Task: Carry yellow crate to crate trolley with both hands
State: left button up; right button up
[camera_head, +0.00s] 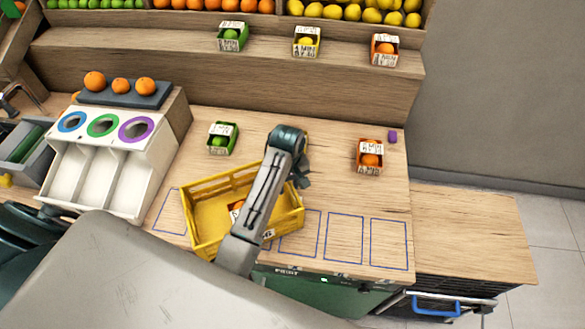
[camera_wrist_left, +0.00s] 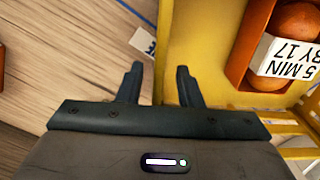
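The yellow crate (camera_head: 205,190) stands on the wooden counter, left of centre in the head view. A small orange box with a white label (camera_head: 237,207) sits inside it, partly hidden by my arm. My left gripper (camera_head: 303,178) is at the crate's far right corner. In the left wrist view its two fingers (camera_wrist_left: 158,85) are apart, with the crate's yellow wall (camera_wrist_left: 174,35) edge between them; I cannot tell whether they touch it. The labelled box (camera_wrist_left: 285,55) shows inside the crate there. My right gripper is out of view. I cannot identify the crate trolley with certainty.
A green box (camera_head: 222,138) and an orange box (camera_head: 369,158) stand on the counter behind the crate. Blue outlined rectangles (camera_head: 388,243) mark clear counter at right. A white sorter (camera_head: 112,150) stands left. A blue handle (camera_head: 436,306) shows below the lower right counter.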

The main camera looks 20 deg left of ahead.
pick_arm(q)
jog(key=shift+w+d+f, duration=0.15)
jog(key=shift+d+f, duration=0.05)
jog(key=shift+f, duration=0.25)
jog(key=shift+a, duration=0.1)
grip_shut()
